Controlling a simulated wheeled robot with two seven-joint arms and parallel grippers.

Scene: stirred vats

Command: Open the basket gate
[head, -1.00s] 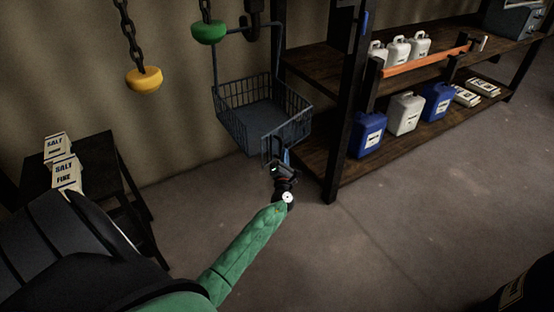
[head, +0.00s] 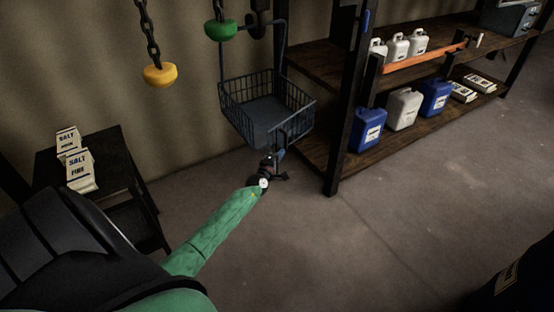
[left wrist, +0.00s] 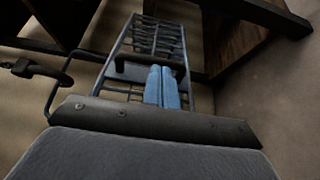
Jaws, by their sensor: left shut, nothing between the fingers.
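The blue-grey wire basket (head: 234,112) hangs by its tall frame at the upper middle of the head view. The basket gate (head: 291,126) is at its near right side, with a bar at its near end; I cannot tell whether the gate is ajar. My left gripper (head: 277,154) is just below the near corner of the gate. In the left wrist view the blue fingers (left wrist: 163,88) are together and empty, in front of the basket's wire bars (left wrist: 155,38). A dark crossbar (left wrist: 135,70) lies by the fingertips; contact is unclear. My right gripper is out of view.
A wooden shelf (head: 375,158) with white and blue jugs stands right of the basket. A yellow hook block (head: 160,75) and a green one (head: 220,31) hang nearby. Salt packs (head: 80,170) sit on a dark stand at left. The floor (head: 400,220) at right is mostly clear.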

